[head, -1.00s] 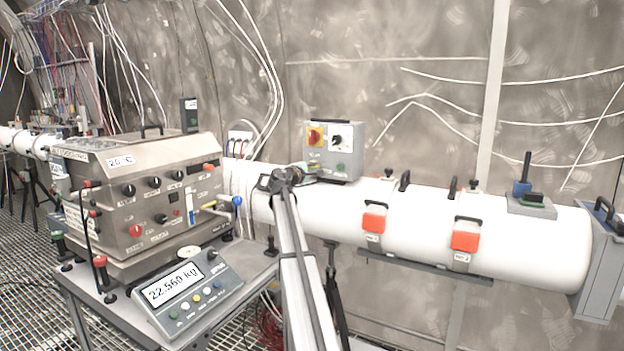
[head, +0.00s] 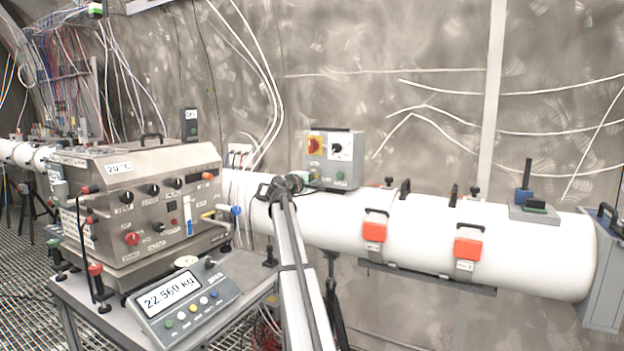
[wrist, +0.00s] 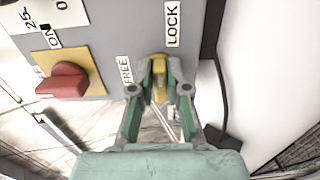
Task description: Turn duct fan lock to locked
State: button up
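The duct fan lock is a small yellow lever (wrist: 158,72) on the grey control box's lower edge in the wrist view. The lever lies between the labels FREE (wrist: 126,70) and LOCK (wrist: 172,24). My gripper (wrist: 159,82) has its two fingers on either side of the lever, very close to it. I cannot tell whether the fingers touch it. In the head view the grey control box (head: 349,178) stands on the white duct (head: 420,222). My gripper is at the box's lower left there, and my wrist largely hides the lock.
A red rotary knob on a yellow plate (wrist: 65,82) sits beside the lock. A steel device (head: 150,205) and a scale reading 22.560 kg (head: 185,305) stand on the left table. Red-orange clasps (head: 375,228) are on the duct.

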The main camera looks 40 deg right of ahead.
jog(key=shift+o, duration=1.4)
jog(key=shift+d, duration=0.1)
jog(key=shift+s, duration=0.1)
jog(key=v, duration=1.2)
